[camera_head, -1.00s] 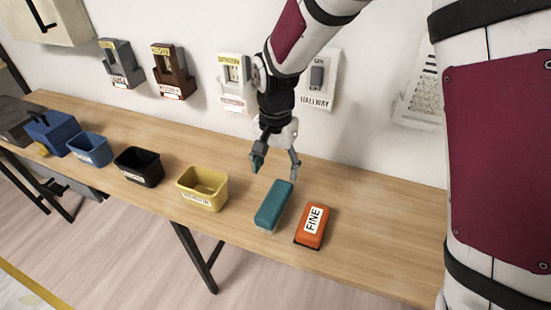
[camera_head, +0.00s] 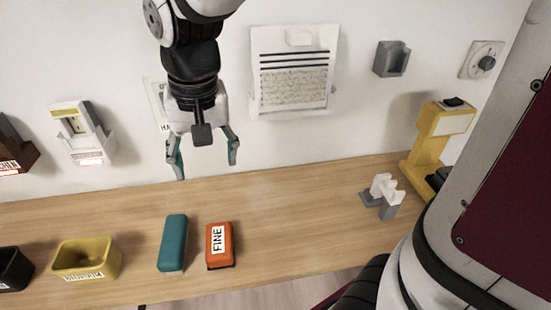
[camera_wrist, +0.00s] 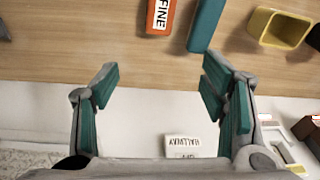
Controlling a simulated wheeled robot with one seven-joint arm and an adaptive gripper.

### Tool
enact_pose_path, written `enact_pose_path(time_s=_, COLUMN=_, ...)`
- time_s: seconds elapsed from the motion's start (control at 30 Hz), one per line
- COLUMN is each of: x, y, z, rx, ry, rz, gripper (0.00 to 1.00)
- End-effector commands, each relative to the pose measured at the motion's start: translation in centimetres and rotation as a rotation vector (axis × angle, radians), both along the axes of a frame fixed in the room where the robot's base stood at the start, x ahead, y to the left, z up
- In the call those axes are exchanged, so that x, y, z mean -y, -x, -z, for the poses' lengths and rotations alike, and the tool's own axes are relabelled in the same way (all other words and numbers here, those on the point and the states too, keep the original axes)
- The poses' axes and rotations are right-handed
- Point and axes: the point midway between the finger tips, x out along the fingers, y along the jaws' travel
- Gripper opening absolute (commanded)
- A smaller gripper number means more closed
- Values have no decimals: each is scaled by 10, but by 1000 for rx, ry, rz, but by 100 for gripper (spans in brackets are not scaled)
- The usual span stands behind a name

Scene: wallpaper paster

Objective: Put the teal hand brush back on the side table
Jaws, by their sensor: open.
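The teal hand brush (camera_head: 174,240) lies on the wooden side table (camera_head: 300,215), between a yellow bin and an orange block marked FINE. It also shows at the top of the wrist view (camera_wrist: 206,22). My gripper (camera_head: 206,170) is open and empty, its two teal-padded fingers spread apart. In the head view it appears above and behind the brush, in front of the wall, and does not touch it. In the wrist view my open fingers (camera_wrist: 160,85) are apart from the brush, with nothing between them.
The orange FINE block (camera_head: 219,245) lies just right of the brush. The yellow bin (camera_head: 88,260) stands left, beside a black bin (camera_head: 12,270). A grey and white holder (camera_head: 382,196) and yellow stand (camera_head: 432,150) are at the right. Table between block and holder is clear.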

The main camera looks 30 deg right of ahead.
Motion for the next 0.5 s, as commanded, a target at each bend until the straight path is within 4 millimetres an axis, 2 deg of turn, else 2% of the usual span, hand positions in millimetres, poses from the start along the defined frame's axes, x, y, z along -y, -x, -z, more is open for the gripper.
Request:
enact_pose_path(time_s=0.03, x=13, y=15, z=-12, rx=24, ry=1, rz=-12, gripper=66)
enact_pose_path(time_s=0.2, x=48, y=66, z=-34, rx=88, ry=18, rz=-83, gripper=66)
enact_pose_path(time_s=0.4, x=75, y=124, z=-40, rx=151, ry=50, rz=-158, gripper=66)
enact_pose_path(time_s=0.5, x=82, y=144, z=-38, rx=173, ry=65, rz=-187, gripper=66)
